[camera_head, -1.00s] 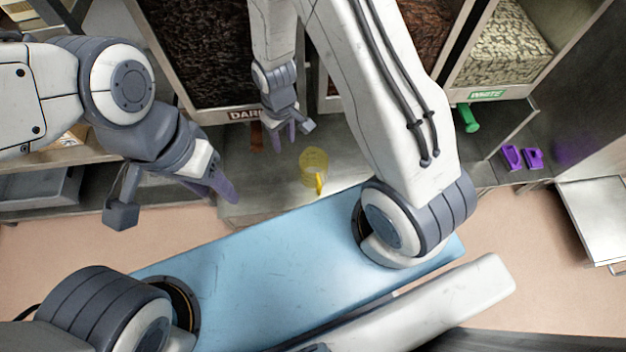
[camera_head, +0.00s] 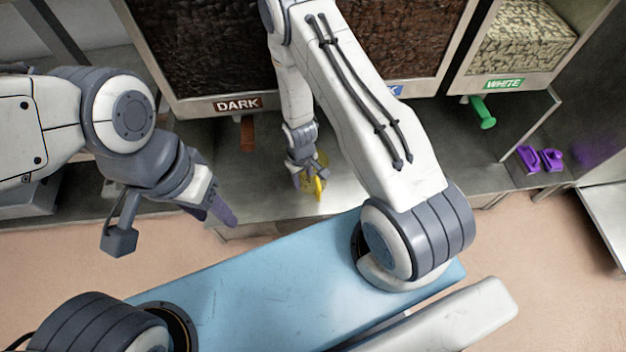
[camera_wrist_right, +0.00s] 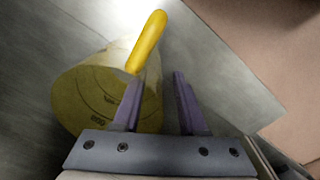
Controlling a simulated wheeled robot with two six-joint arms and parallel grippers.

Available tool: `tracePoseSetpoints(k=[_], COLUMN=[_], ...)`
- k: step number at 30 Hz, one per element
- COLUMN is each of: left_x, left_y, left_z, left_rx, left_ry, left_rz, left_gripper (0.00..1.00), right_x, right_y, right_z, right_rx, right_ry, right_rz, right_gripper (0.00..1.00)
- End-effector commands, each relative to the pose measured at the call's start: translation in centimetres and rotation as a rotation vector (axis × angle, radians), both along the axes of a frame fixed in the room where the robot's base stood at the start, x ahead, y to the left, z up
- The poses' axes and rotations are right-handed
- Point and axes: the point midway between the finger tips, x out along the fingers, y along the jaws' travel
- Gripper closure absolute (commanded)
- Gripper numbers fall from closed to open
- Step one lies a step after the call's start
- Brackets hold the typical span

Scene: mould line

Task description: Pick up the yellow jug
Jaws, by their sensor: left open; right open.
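The yellow jug (camera_head: 322,163) stands on the metal counter, mostly hidden behind my right gripper (camera_head: 303,180) in the head view. In the right wrist view the jug (camera_wrist_right: 85,95) is translucent yellow with dark markings, and its solid yellow handle (camera_wrist_right: 147,42) points up and to the right. My right gripper (camera_wrist_right: 158,100) is open; its left finger overlaps the jug's side and the handle lies just beyond the fingertips. I cannot tell whether it touches the jug. My left gripper (camera_head: 212,208) is open and empty, away from the jug to the left.
Bins of dark (camera_head: 205,45), brown and white pieces (camera_head: 520,45) line the back above the counter (camera_head: 240,195). A green scoop (camera_head: 482,112) hangs under the white bin. Purple clips (camera_head: 541,158) lie at the right. Clear counter lies left of the jug.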

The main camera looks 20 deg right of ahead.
Motion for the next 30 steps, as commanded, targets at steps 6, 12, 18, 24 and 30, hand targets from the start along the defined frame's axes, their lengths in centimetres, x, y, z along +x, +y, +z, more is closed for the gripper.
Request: tracePoseSetpoints(k=[6,12,18,24,30], left_x=[-0.01,0.00,0.00,-0.01,0.01], left_y=[0.00,-0.01,0.01,0.00,0.00], left_z=[-0.50,-0.49,-0.49,-0.49,-0.49], left_rx=[0.000,0.000,0.000,0.000,0.000], left_ry=[0.000,0.000,0.000,0.000,0.000], left_rz=[0.000,0.000,0.000,0.000,0.000], left_gripper=[0.50,0.50,0.50,0.50,0.50], right_x=[0.05,0.02,0.01,0.01,0.02], right_y=[0.00,0.00,-0.01,-0.01,0.00], right_z=[-0.99,-0.97,-0.97,-0.97,-0.96], right_rx=[0.000,0.000,0.000,0.000,0.000], right_ry=[-0.001,-0.001,0.000,0.000,0.000], right_rz=[-0.001,-0.001,-0.001,-0.001,-0.001], right_gripper=[0.58,1.00,1.00,1.00,1.00])
